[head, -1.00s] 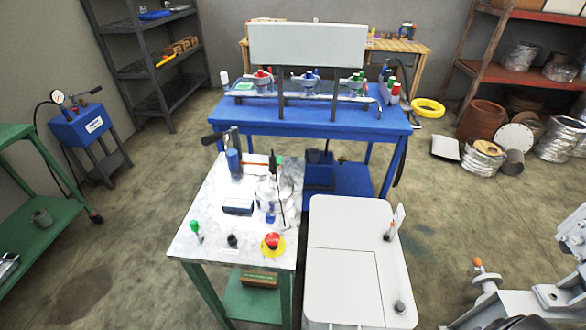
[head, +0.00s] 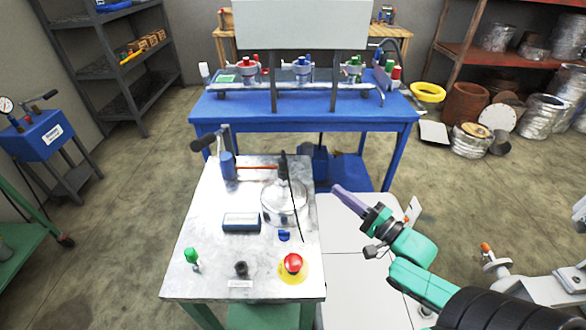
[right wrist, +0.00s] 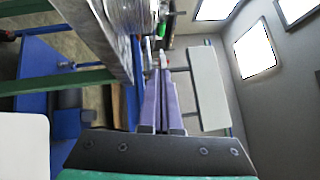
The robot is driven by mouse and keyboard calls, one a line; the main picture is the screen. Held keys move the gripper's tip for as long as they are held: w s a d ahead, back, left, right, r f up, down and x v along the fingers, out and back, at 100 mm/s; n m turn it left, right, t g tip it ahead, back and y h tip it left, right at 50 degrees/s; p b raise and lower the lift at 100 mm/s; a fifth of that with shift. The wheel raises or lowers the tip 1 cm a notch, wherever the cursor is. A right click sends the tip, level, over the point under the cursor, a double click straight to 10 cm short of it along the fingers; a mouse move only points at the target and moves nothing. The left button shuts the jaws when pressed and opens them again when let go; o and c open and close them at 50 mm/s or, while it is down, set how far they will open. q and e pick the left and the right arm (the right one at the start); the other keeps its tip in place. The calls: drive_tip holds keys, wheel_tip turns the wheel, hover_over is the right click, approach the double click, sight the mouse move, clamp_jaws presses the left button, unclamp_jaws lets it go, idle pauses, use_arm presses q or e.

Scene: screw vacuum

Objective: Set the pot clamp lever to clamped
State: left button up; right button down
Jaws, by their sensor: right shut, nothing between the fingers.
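A silver pot (head: 284,204) stands on the white marbled bench top (head: 210,215), with a dark upright part (head: 283,165) at its back. A small blue part (head: 284,236) is at its front. A green-knobbed lever (head: 192,256) stands upright at the bench's front left. I cannot tell surely which part is the pot clamp lever, or its setting. My right gripper (head: 336,188), with purple fingers, is shut and empty. It is right of the pot, apart from it, pointing up-left. The fingers also show in the right wrist view (right wrist: 160,80). My left gripper is out of view.
A red button on a yellow base (head: 292,265), a black knob (head: 241,268) and a dark blue box (head: 241,222) are on the bench. A blue pump with a black-handled lever (head: 228,166) stands at its back left. A blue table (head: 300,108) is behind.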

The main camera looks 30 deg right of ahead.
drive_tip(key=x, duration=0.9)
drive_tip(key=shift+w+b, duration=0.2)
drive_tip(key=shift+b, duration=0.1)
drive_tip(key=a, duration=0.1)
drive_tip(key=w+a, duration=0.1)
drive_tip(key=w+a+r+p, duration=0.1)
drive_tip(key=shift+w+a, duration=0.1)
drive_tip(key=shift+a, duration=0.3)
drive_tip(key=shift+f, duration=0.1)
drive_tip(key=shift+d, duration=0.1)
drive_tip(key=shift+w+n+y, duration=0.1)
drive_tip(key=shift+n+y, duration=0.3)
drive_tip(key=shift+y, duration=0.1)
